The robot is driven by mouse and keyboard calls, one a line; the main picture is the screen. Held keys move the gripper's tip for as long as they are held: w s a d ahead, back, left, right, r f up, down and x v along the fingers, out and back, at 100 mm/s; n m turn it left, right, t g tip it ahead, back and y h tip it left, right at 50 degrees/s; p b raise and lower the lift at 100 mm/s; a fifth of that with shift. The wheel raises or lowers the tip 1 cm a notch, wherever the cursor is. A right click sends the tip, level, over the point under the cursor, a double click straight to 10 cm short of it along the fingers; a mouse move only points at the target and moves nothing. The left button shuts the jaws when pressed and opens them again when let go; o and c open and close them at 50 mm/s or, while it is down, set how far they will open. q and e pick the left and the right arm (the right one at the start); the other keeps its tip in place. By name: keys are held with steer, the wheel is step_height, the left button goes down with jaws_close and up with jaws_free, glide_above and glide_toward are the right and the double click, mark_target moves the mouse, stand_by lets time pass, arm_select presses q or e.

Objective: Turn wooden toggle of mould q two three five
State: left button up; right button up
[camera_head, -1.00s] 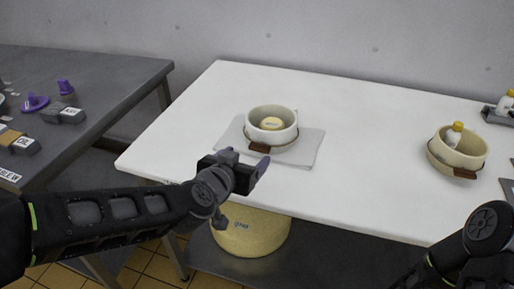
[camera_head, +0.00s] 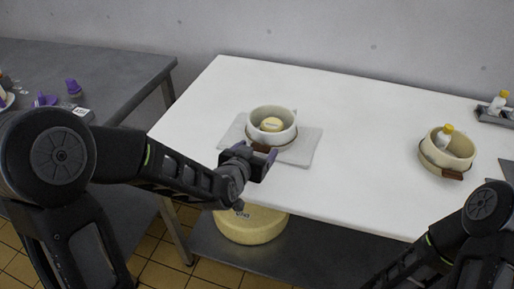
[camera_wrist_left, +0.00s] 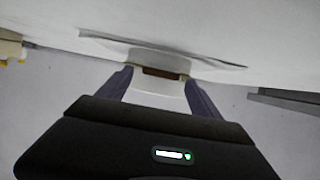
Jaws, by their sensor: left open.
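A white round mould (camera_head: 285,135) with a pale cheese (camera_head: 271,125) inside stands on a grey mat (camera_head: 308,149) on the white table. A brown wooden toggle (camera_head: 260,147) is on its front side. My left gripper (camera_head: 263,158) is open just in front of this toggle, with no contact visible. In the left wrist view the toggle (camera_wrist_left: 162,73) shows between and beyond the spread fingers (camera_wrist_left: 157,84). A second, cream mould (camera_head: 459,153) with a wooden toggle (camera_head: 453,174) stands at the right. I cannot read a number on either mould. My right gripper is out of view.
A grey tray (camera_head: 488,116) with a bottle is at the far right. A large yellow cheese (camera_head: 250,226) lies on the shelf below. The tabletop between the moulds is clear.

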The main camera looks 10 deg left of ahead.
arm_select(q)
steer(key=shift+w+f, duration=0.1)
steer(key=shift+w, duration=0.1)
steer(key=c, duration=1.4)
